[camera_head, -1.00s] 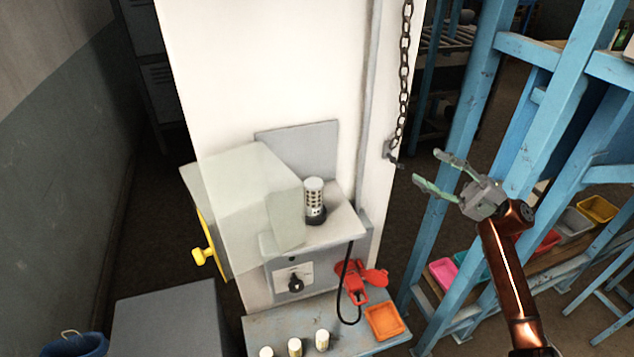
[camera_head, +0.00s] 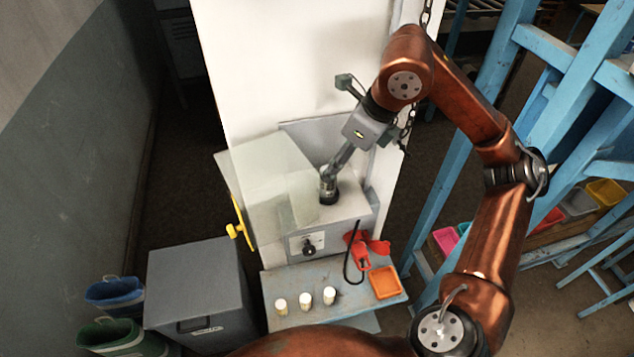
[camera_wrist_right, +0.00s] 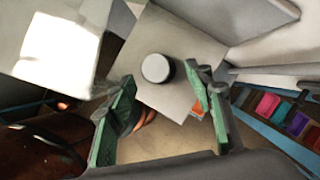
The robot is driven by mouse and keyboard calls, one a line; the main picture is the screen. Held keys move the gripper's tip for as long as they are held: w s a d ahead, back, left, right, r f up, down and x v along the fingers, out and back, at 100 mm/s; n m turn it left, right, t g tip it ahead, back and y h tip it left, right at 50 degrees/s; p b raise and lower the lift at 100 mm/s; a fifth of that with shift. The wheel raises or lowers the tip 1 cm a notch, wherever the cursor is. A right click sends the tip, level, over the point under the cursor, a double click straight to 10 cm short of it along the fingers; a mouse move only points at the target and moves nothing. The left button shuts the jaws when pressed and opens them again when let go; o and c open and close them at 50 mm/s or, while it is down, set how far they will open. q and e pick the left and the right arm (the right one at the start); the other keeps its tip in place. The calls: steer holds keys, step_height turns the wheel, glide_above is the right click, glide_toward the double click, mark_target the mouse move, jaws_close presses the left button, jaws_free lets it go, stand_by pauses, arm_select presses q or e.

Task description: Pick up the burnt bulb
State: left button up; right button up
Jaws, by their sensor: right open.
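The bulb (camera_head: 328,192), a small upright cylinder with a dark base, stands on top of the grey box (camera_head: 352,211) against the white column. I cannot tell from its look whether it is burnt. In the right wrist view a round pale top with a dark rim (camera_wrist_right: 156,68), which appears to be the bulb, lies beyond the fingers. My right gripper (camera_wrist_right: 165,108) is open, its two green-padded fingers apart and empty. In the head view my right gripper (camera_head: 336,168) is just above the bulb and partly hides it. My left gripper is out of view.
A pale translucent cover (camera_head: 265,180) stands left of the bulb. Below are three small white-topped cylinders (camera_head: 305,299) on a shelf (camera_head: 350,305), an orange tray (camera_head: 384,283) and a red device (camera_head: 358,250) with a black cable. A chain hangs at right near my arm.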

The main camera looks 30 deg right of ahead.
steer(key=shift+p+x, duration=0.4)
steer(key=shift+x, duration=0.75)
steer(key=x, duration=0.1)
steer(key=p+x, duration=0.1)
steer(key=x, duration=0.2)
steer(key=shift+s+a+f+p, duration=0.1)
steer(key=shift+s+p, duration=0.25)
steer(key=shift+w+f, duration=0.15)
steer(key=shift+f, duration=0.2)
steer(key=shift+c, duration=0.3)
steer(key=c, duration=1.2)
steer(key=shift+r, duration=0.2)
